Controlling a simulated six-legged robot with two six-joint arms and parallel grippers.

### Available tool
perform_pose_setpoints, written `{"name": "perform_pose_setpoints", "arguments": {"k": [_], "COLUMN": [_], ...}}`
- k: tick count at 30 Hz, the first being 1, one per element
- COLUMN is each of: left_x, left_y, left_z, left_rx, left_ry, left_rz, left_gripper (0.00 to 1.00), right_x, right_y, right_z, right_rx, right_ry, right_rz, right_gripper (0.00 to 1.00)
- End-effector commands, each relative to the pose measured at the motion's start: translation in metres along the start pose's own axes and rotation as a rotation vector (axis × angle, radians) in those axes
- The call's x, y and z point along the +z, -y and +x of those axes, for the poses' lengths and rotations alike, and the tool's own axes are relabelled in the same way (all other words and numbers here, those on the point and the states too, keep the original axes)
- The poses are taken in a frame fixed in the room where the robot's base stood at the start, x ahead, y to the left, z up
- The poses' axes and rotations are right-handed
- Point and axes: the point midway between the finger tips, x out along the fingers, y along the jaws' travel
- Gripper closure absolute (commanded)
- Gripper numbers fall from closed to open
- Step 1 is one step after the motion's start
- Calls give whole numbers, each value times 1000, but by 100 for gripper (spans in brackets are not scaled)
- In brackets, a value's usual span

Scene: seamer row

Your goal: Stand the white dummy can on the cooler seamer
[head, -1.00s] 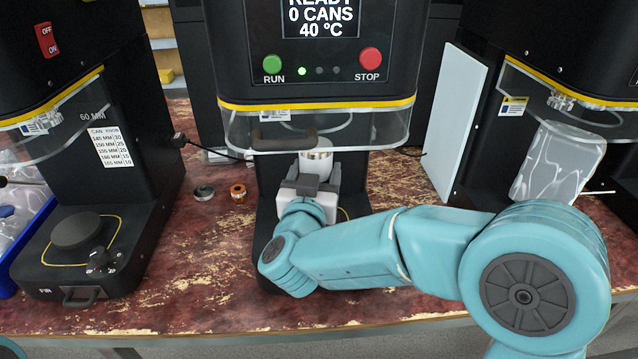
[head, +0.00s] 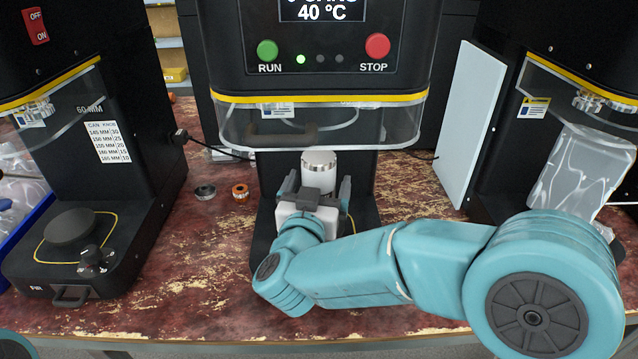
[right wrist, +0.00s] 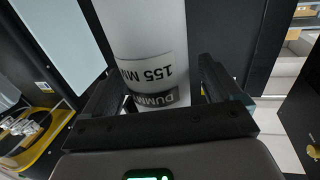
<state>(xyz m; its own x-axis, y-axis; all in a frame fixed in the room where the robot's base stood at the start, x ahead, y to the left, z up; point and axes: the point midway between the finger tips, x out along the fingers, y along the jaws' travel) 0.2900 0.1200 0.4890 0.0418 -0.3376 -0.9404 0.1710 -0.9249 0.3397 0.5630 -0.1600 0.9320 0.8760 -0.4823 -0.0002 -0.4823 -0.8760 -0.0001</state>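The white dummy can (head: 319,172) stands upright at the middle seamer (head: 328,98), in front of its black column and below the clear guard. Its base is hidden behind my right gripper. In the right wrist view the can (right wrist: 146,35) shows a label reading "155 MM" and "DUMMY". My right gripper (head: 318,186) has its fingers apart on both sides of the can, with a gap visible at the right finger in the wrist view (right wrist: 160,95). The middle seamer's display reads 40 °C. The other seamers' displays are out of view. My left gripper is not in view.
A left seamer (head: 130,120) has an empty round plate (head: 70,227) and a can/knob chart. A right seamer (head: 500,140) has a clear bag-like cover (head: 580,170) in front. A grey ring (head: 204,192) and a copper ring (head: 240,191) lie on the worn red bench (head: 190,265).

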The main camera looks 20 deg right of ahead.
Motion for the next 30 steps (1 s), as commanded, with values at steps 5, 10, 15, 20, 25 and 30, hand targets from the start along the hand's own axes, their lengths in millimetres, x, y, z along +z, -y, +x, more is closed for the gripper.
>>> {"name": "perform_pose_setpoints", "arguments": {"k": [5, 10, 15, 20, 25, 30], "left_x": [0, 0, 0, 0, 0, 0], "left_y": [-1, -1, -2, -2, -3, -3], "left_z": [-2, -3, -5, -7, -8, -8], "left_rx": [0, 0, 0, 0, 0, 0], "left_ry": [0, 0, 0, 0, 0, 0], "left_rz": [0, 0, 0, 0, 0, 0], "left_gripper": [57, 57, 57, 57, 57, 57], "right_x": [-3, -5, -5, -5, -4, -4], "right_y": [-1, 0, 0, 0, 0, -1], "right_z": [1, -17, -58, -92, -113, -118], "right_rx": [1, -4, -7, -5, -3, 0], "right_ry": [-1, 0, -1, -1, -1, -1], "right_rz": [1, 1, -1, -1, 1, 1], "right_gripper": [8, 8, 8, 8, 8, 8]}}
